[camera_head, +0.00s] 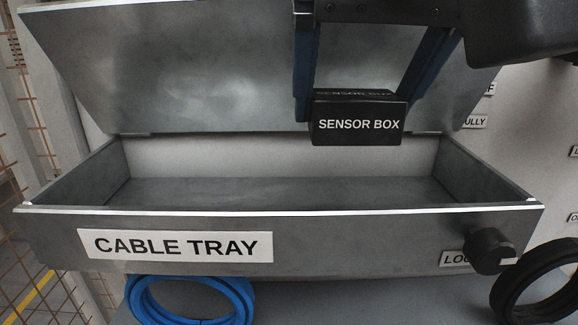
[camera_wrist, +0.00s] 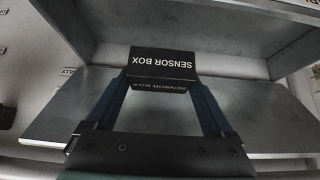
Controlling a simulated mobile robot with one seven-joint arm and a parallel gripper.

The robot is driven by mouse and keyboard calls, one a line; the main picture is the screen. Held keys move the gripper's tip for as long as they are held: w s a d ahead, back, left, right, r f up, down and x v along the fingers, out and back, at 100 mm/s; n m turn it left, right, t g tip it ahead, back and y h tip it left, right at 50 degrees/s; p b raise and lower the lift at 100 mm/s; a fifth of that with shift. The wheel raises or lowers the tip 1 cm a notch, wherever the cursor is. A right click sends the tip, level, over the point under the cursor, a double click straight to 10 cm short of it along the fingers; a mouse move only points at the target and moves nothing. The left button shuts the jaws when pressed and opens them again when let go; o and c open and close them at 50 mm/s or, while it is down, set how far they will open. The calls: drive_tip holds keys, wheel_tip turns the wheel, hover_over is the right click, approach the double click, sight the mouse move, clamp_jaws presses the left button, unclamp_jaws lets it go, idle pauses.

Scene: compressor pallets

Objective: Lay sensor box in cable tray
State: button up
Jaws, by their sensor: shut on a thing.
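The sensor box (camera_head: 358,122) is a small black box with a white label, and it also shows upside down in the wrist view (camera_wrist: 161,66). My gripper (camera_head: 357,105) is shut on it, with a blue finger at each side, also seen in the wrist view (camera_wrist: 162,82). The cable tray (camera_head: 330,228) is a long grey metal trough with its lid (camera_head: 200,70) raised behind it. The part of the tray floor that shows is bare. The box is held above the tray, right of its middle, in front of the raised lid.
A black knob (camera_head: 489,250) sits on the tray's front at the right, partly over a label. A blue cable coil (camera_head: 190,300) is below the tray, and a black coil (camera_head: 535,285) is at the lower right. Wire fencing (camera_head: 45,265) stands at the left.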

sight(359, 137)
wheel_tip(359, 137, down, 5)
drive_tip(key=b, duration=0.3)
drive_tip(key=shift+s+r, duration=0.1)
drive_tip(key=shift+s, duration=0.05)
drive_tip(key=shift+f+b, duration=0.4)
drive_tip(key=shift+f, duration=0.1)
drive_tip(key=shift+f+b, duration=1.35)
drive_tip(key=shift+f, duration=0.3)
drive_tip(key=shift+f, duration=0.1)
drive_tip(key=o, duration=1.1)
